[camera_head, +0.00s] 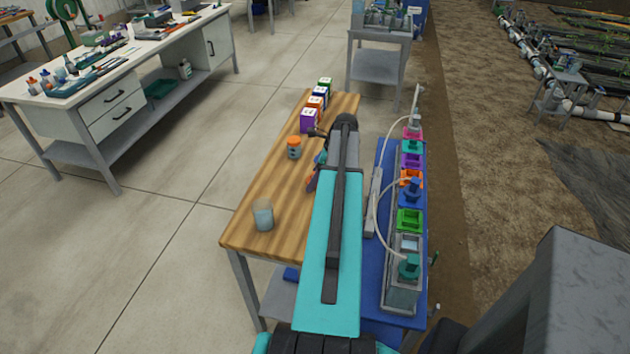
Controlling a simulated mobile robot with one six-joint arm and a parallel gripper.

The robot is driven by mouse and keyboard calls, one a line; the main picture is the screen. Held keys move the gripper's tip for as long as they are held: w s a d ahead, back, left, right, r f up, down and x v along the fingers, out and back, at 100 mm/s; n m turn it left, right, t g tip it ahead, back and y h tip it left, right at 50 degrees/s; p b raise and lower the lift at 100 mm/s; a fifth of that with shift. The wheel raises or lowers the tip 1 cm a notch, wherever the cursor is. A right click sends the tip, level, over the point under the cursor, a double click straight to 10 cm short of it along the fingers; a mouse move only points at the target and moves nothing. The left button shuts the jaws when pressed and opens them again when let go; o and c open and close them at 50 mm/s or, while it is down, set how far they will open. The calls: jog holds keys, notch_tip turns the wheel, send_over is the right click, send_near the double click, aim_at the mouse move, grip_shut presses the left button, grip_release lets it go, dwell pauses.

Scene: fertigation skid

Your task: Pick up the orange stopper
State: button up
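On the wooden table (265,200) stands a small orange piece with a dark band (294,147); it may be the orange stopper, but it is too small to be sure. A second orange piece (411,176) sits in the row on the blue skid bench, with a blue piece in front of it. Small red and blue items (313,180) lie beside my arm, partly hidden by it. My arm reaches forward over the table. A dark part at its far end (317,133), likely my gripper, points left above the orange piece's right side; its fingers cannot be made out.
Several coloured boxes (309,121) line the table's far end. A clear beaker (263,214) stands near its front left. The skid (402,290) with coloured blocks and pale hoses runs along the right. A white workbench (110,90) is far left. The table's left middle is clear.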

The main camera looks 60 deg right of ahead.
jog(key=c, duration=1)
jog(key=shift+r, duration=0.15)
jog(key=shift+r+b, duration=0.7)
jog(key=shift+r, duration=0.8)
jog(key=s+b, duration=0.1)
jog(key=s, duration=0.4)
jog(key=s+r+b, duration=0.1)
jog(key=s, duration=0.4)
jog(key=s+b, duration=0.1)
jog(key=s, duration=0.5)
jog(key=shift+r, duration=0.35)
